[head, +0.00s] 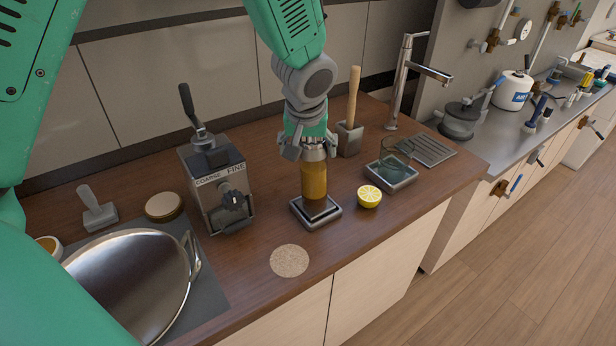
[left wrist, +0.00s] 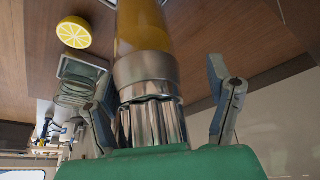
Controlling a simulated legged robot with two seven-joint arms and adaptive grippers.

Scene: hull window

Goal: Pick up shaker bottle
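The shaker bottle (head: 314,184), amber with a metal top, stands upright on a small dark square base (head: 316,212) on the wooden counter. My left gripper (head: 305,150) is above it, pointing down, with its fingers around the bottle's metal top. In the left wrist view the bottle's metal collar (left wrist: 145,75) lies between the two spread fingers of my left gripper (left wrist: 165,105). Gaps show between the fingers and the metal, so it is open. My right gripper is not in view.
A grinder (head: 217,185) stands left. A container with a wooden stick (head: 349,138) is behind. A cork coaster (head: 289,261) lies near the front edge. A metal bowl (head: 130,275) is at left.

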